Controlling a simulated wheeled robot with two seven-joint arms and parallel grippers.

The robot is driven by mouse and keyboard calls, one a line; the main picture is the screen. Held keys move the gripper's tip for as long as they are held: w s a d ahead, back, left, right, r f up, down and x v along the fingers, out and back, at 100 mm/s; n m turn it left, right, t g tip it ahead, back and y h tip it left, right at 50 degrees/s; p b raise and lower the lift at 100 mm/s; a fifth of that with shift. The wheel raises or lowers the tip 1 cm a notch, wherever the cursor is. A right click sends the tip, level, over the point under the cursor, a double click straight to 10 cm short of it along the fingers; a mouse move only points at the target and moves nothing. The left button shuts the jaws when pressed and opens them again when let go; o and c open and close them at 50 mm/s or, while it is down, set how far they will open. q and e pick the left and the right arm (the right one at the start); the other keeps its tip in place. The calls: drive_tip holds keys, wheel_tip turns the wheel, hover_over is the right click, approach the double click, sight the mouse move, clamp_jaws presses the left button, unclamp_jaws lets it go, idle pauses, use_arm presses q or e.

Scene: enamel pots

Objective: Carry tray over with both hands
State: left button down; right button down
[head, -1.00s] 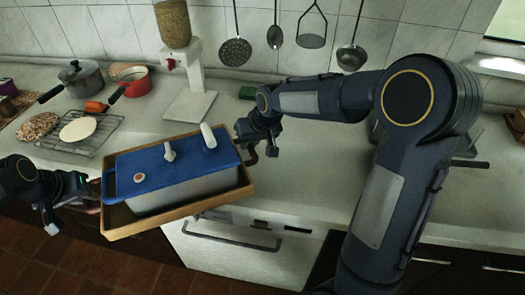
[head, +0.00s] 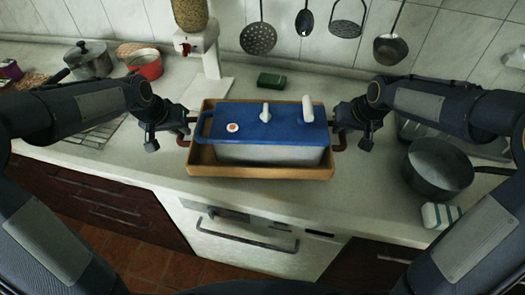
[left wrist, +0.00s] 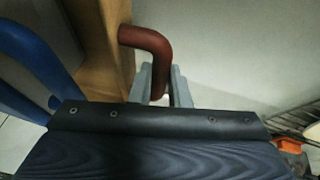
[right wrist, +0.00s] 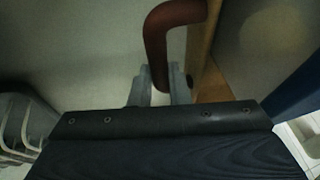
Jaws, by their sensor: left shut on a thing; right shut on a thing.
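The wooden tray (head: 262,171) is in the middle of the head view, over the front part of the counter; I cannot tell whether it touches the counter. A white box with a blue lid (head: 225,122) sits in it. My left gripper (head: 184,124) is shut on the tray's left handle, a reddish-brown bar that shows in the left wrist view (left wrist: 150,42). My right gripper (head: 343,128) is shut on the right handle, which shows in the right wrist view (right wrist: 165,30). The tray looks about level.
A dark pot (head: 438,170) and a white-and-green block (head: 440,215) stand at the right. A red pot (head: 145,65) and a grey pot (head: 90,60) stand at the back left.

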use_arm(q)
drive_tip(key=shift+a+f, duration=0.1)
drive_tip(key=shift+f, duration=0.05)
use_arm(e)
drive_tip(key=shift+f, duration=0.1)
